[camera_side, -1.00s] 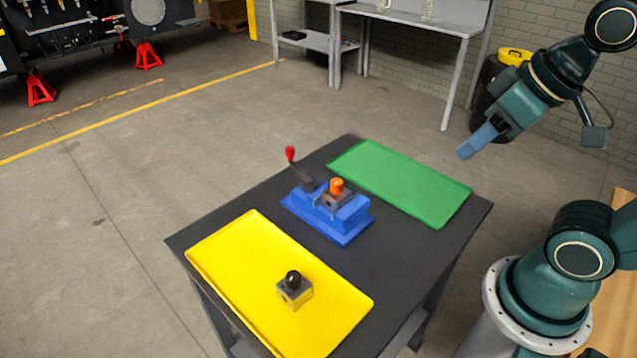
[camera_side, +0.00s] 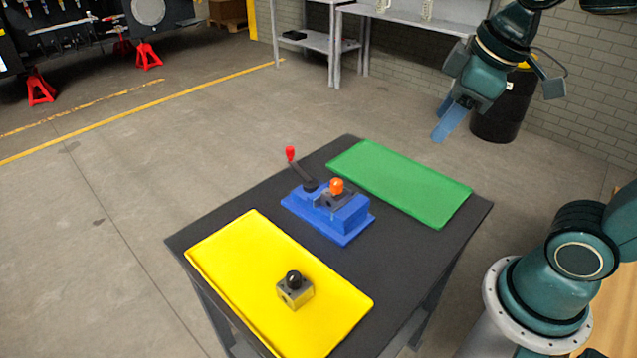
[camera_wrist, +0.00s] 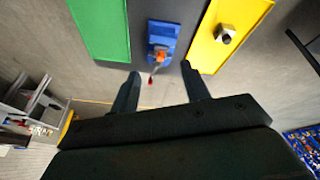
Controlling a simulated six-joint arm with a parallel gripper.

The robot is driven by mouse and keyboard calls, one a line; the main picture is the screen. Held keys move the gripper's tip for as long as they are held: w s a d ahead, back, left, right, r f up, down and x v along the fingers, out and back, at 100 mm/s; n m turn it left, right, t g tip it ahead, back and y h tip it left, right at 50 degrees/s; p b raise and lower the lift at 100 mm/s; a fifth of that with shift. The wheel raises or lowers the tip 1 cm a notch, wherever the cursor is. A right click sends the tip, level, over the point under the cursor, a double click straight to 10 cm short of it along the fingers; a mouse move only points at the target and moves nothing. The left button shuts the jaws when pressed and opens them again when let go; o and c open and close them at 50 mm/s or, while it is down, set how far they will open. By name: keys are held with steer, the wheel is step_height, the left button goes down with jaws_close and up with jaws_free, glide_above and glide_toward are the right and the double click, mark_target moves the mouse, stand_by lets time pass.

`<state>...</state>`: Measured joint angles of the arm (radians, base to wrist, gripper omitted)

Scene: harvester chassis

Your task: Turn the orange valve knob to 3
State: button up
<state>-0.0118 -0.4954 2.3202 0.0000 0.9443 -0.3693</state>
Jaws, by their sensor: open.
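The orange valve knob (camera_side: 336,186) sits on a grey block on top of the blue fixture (camera_side: 345,222), in the middle of the dark table. In the wrist view the orange knob (camera_wrist: 160,57) shows on the blue fixture (camera_wrist: 163,30), beyond my fingertips. A lever with a red ball end (camera_side: 290,154) stands tilted on the fixture's far left side. My gripper (camera_side: 447,122) is above and to the right of the table, well apart from the knob. In the wrist view its two fingers (camera_wrist: 160,73) are spread and empty. Any numbers by the knob are too small to read.
A green tray (camera_side: 400,182) lies to the right of the fixture. A yellow tray (camera_side: 225,258) lies to the left, with a grey block with a black knob (camera_side: 294,289) on it. A black bin (camera_side: 505,105) and a grey workbench (camera_side: 420,23) stand behind.

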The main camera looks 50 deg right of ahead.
steer(key=w+f+n+g, duration=0.2)
steer(key=w+n, duration=0.5)
steer(key=w, duration=0.3)
steer(key=n+g, duration=0.2)
steer(key=n, duration=0.5)
glide_above(337, 181)
step_height(337, 181, down, 6)
step_height(337, 181, down, 14)
steer(key=shift+r, duration=0.15)
steer(key=c, duration=1)
